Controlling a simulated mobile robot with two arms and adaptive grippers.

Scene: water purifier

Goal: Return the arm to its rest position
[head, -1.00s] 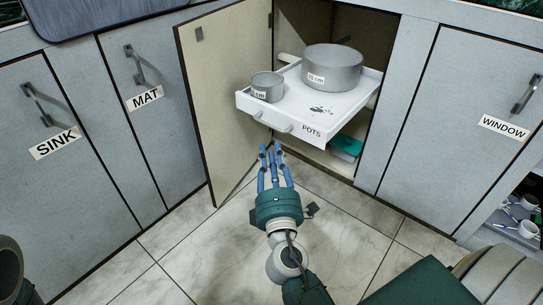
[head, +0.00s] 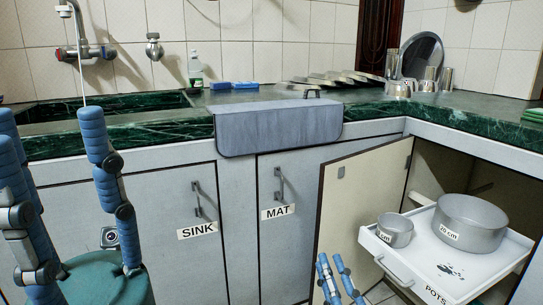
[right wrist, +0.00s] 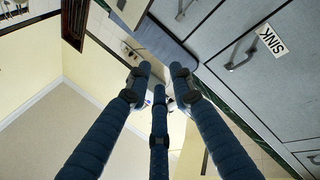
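My right gripper (head: 335,268) shows at the bottom of the head view, low beside the open cabinet door. Only its blue fingers are in frame; palm and arm are cut off. In the right wrist view the fingers of my right gripper (right wrist: 160,78) are spread with nothing between them, pointing up past the cabinet fronts. My left gripper (head: 55,135) stands large at the left of the head view, teal palm low and blue fingers upright and spread, empty.
The open door (head: 355,190) juts out near my right gripper. The pulled-out POTS drawer (head: 455,270) carries a small pot (head: 395,230) and a larger pot (head: 470,224). A grey board (head: 280,128) hangs over the counter edge above the SINK and MAT doors.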

